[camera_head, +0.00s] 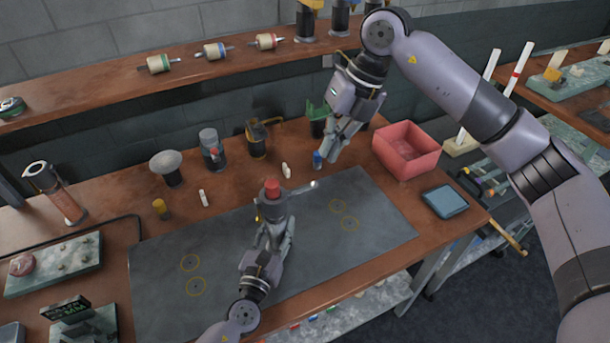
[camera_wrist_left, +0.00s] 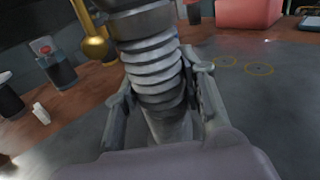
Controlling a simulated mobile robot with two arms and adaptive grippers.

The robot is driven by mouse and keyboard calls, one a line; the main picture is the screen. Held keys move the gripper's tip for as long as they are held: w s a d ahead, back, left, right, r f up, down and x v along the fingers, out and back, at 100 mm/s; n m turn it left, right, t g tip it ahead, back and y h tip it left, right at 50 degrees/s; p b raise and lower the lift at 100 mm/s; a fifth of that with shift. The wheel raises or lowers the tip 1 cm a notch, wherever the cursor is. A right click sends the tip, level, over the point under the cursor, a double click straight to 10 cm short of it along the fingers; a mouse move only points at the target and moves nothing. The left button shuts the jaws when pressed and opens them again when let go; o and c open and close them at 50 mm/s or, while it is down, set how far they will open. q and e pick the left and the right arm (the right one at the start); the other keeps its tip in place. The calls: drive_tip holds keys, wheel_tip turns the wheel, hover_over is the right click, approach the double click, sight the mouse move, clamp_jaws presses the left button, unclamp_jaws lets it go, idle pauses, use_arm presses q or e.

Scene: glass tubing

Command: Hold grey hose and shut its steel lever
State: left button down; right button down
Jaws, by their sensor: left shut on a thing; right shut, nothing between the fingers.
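The grey hose (camera_head: 271,208) is upright over the dark mat, with a red cap (camera_head: 271,188) on top. My left gripper (camera_head: 272,236) is shut on it; in the left wrist view its ribbed grey body (camera_wrist_left: 152,65) sits between the two fingers. A thin steel lever (camera_head: 302,188) with a bright ball end sticks out to the right near the top. A brass rod with a ball (camera_wrist_left: 95,46) shows beside the hose in the left wrist view. My right gripper (camera_head: 332,160) is shut and empty, above and right of the lever, apart from it. I cannot tell whether the hose touches the mat.
A small blue-capped item (camera_head: 317,160) stands close to my right gripper. A red bin (camera_head: 407,150) and a blue-grey tray (camera_head: 444,201) are to the right. Several bottles and a funnel (camera_head: 167,163) line the back. The mat (camera_head: 345,235) is clear right of the hose.

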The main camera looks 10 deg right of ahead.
drive_tip(key=m+y, duration=0.1)
drive_tip(key=m, duration=0.5)
drive_tip(key=w+d+m+g+y, duration=0.1)
drive_tip(key=m, duration=0.5)
drive_tip(key=m+y, duration=0.1)
drive_tip(key=m, duration=0.5)
drive_tip(key=shift+w+d+r, duration=0.1)
drive_tip(key=shift+w+d, duration=0.2)
drive_tip(key=shift+w, duration=0.1)
approach(292, 192)
drive_tip(key=x, duration=0.4)
drive_tip(key=shift+w+a+f, duration=0.1)
drive_tip(key=shift+a+f, duration=0.05)
drive_tip(key=shift+f, duration=0.3)
